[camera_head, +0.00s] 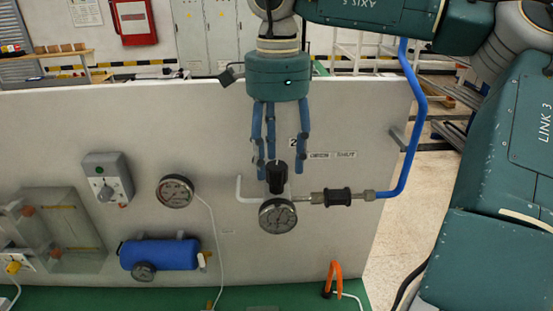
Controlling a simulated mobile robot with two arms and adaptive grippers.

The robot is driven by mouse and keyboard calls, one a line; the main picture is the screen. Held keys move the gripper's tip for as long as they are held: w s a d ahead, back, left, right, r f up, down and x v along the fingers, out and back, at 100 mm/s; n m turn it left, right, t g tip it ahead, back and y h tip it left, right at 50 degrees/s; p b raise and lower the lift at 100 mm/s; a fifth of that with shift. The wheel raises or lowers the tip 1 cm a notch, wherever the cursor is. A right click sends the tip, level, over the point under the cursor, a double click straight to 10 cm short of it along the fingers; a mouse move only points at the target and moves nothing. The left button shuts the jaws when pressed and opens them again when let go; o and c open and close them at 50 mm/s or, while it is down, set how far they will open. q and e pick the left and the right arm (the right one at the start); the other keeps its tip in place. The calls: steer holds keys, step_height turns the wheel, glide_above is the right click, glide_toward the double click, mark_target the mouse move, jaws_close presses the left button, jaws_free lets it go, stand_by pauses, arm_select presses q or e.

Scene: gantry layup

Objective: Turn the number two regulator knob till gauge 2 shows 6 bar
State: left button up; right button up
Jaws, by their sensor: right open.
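The number two regulator knob (277,174) is a black knob on the white panel, below the "2" label. Gauge 2 (277,216) is a round dial just beneath it; its reading is too small to make out. My right gripper (281,170) comes down from above, with its blue fingers spread open around the knob's position. I cannot tell whether any finger touches the knob. My left gripper is not in view.
Another gauge (175,191) and a grey switch box (108,178) are on the panel to the left. A blue cylinder (160,254) sits lower down. A blue hose (413,120) runs along the right edge.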

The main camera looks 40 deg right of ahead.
step_height(320, 180, down, 2)
steer(key=shift+w+a, duration=0.1)
steer(key=shift+w, duration=0.05)
steer(key=shift+s, duration=0.2)
steer(key=c, duration=1.1)
steer(key=shift+w+f+m+b, duration=0.1)
steer(key=shift+f+m+b, duration=0.1)
steer(key=shift+m+b, duration=0.6)
steer(key=shift+c, duration=0.2)
steer(key=shift+r+m, duration=0.2)
steer(key=shift+m, duration=0.4)
steer(key=o, duration=1.1)
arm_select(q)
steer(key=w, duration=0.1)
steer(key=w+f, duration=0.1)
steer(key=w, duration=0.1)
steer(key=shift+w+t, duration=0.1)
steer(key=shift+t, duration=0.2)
arm_select(e)
steer(key=shift+o, duration=0.2)
